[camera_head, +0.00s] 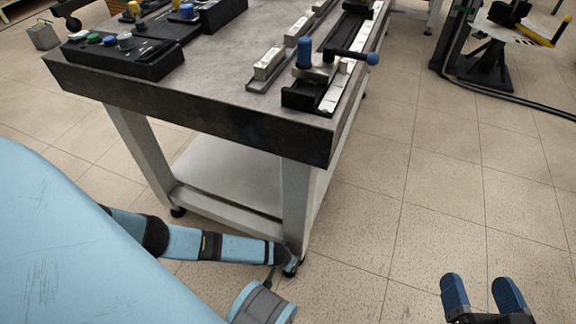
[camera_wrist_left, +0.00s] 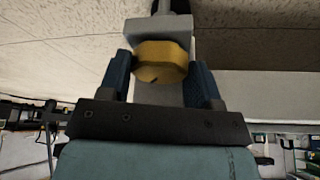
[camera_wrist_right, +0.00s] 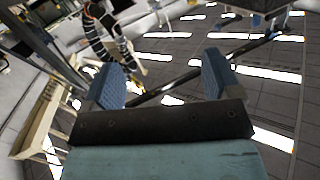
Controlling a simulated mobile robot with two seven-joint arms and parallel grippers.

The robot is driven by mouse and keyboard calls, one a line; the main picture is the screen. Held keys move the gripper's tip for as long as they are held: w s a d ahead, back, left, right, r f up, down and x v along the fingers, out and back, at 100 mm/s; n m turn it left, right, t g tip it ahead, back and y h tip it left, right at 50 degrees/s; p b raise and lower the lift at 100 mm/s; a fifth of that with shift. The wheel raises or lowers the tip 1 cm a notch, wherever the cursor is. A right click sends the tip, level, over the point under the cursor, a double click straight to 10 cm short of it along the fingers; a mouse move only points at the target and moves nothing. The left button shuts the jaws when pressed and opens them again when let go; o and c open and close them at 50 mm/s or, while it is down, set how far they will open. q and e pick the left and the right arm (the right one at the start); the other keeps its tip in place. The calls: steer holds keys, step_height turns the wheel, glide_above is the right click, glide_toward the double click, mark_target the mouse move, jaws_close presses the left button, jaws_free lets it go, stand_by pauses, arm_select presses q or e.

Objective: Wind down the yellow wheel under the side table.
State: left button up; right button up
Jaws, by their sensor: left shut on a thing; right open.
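The side table (camera_head: 200,108) has a dark-edged grey top on pale legs and fills the upper left of the head view. The yellow wheel (camera_wrist_left: 161,68) shows in the left wrist view, below a pale block. My left gripper (camera_wrist_left: 161,60) has a blue finger on each side of the wheel and is shut on it. In the head view my left arm reaches to the foot of the near table leg. The wheel is hidden there. My right gripper (camera_head: 480,289) is open and empty above the floor at lower right. It also shows in the right wrist view (camera_wrist_right: 161,78).
A black button box (camera_head: 120,55) and a rail fixture with a blue-knobbed lever (camera_head: 350,56) sit on the table top. A pale lower shelf (camera_head: 230,170) spans the legs. A dark stand (camera_head: 490,65) with a cable is at upper right. The tiled floor between is clear.

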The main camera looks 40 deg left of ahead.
steer(key=shift+s+a+f, duration=0.1)
steer(key=shift+s+f, duration=0.05)
steer(key=shift+f, duration=0.3)
arm_select(q)
steer(key=o, duration=0.8)
steer(key=shift+o, duration=0.7)
arm_select(e)
steer(key=shift+r, duration=0.5)
